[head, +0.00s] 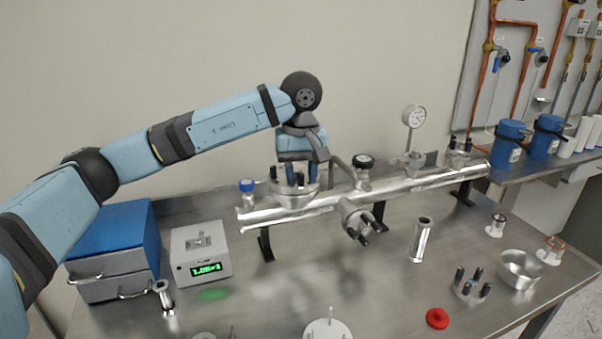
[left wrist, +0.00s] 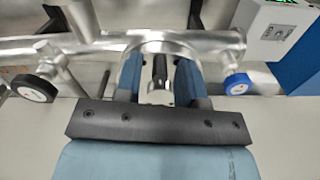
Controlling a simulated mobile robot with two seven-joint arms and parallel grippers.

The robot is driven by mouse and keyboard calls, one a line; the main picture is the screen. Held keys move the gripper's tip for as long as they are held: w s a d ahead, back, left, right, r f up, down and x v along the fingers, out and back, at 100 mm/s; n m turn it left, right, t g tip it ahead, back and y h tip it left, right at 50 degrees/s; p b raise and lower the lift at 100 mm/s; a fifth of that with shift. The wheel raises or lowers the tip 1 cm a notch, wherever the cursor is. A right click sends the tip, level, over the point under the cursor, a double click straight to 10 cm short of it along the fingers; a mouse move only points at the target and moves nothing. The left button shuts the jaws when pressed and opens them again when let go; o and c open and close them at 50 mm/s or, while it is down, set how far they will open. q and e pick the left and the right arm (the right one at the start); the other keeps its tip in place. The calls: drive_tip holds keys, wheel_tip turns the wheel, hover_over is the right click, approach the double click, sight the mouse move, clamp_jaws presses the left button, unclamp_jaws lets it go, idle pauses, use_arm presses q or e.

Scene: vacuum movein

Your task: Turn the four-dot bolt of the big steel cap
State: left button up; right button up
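The big steel cap (head: 296,198) sits on the left part of the steel pipe manifold, with dark upright bolts on it. One dark bolt (head: 273,173) stands left of my left gripper (head: 296,181). My left gripper points down over the cap from above. In the left wrist view, its two blue fingers (left wrist: 159,78) stand on either side of another dark bolt (left wrist: 160,68), with a narrow gap seen on both sides. No dot marks can be read, so I cannot tell which bolt has four dots. My right gripper is not in view.
A blue-handled valve (head: 247,187) stands close left of the cap and a black-handled valve (head: 363,162) right of it. A pressure gauge (head: 413,117) rises behind the pipe. A display box (head: 201,255), red knob (head: 437,318) and steel bowl (head: 520,268) are on the bench.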

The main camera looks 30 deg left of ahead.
sight(301, 173)
use_arm(q)
wheel_tip(301, 173, up, 14)
drive_tip(key=p, duration=0.2)
idle(0.5)
drive_tip(key=shift+f, duration=0.1)
